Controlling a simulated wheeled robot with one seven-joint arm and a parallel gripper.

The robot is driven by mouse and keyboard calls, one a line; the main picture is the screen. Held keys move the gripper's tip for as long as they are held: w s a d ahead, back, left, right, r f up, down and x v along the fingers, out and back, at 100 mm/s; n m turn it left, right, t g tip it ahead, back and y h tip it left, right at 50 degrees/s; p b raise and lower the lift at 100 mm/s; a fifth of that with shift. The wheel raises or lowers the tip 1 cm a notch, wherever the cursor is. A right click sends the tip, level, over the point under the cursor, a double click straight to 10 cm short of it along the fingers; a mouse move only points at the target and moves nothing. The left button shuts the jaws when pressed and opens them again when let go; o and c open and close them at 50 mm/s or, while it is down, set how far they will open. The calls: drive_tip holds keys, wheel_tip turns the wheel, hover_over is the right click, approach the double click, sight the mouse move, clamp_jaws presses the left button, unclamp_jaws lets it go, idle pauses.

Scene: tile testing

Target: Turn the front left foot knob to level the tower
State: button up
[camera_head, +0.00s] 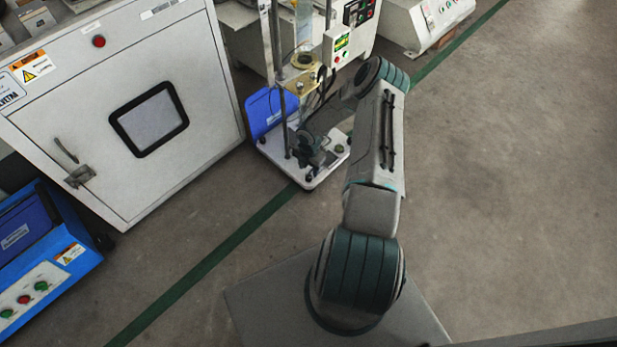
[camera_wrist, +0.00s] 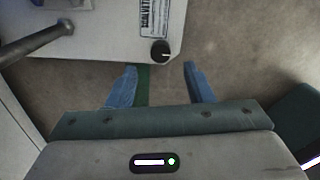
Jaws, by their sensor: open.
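The tower (camera_head: 277,45) is a tall frame with metal posts and a clear tube on a white base plate (camera_head: 325,172). In the wrist view the base plate (camera_wrist: 95,35) fills the upper left, with a printed label near its edge. A round black foot knob (camera_wrist: 160,50) with a white mark sits at its near corner. My gripper (camera_wrist: 159,67) is open and empty, its blue fingers apart. The knob lies just past the fingertips, in line with the gap; I cannot tell the height between them. In the head view my arm reaches low over the base and partly hides it.
A large white cabinet (camera_head: 60,110) stands to the left of the tower, with a blue panel (camera_head: 263,112) beside the base. A metal post (camera_wrist: 38,42) rises from the plate in the wrist view. Open floor (camera_head: 500,190) lies to the right.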

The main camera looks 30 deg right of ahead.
sight(309, 176)
wheel_tip(309, 176, down, 6)
drive_tip(key=shift+r+b, duration=0.25)
drive_tip(key=shift+b, duration=0.5)
drive_tip(key=c, duration=1)
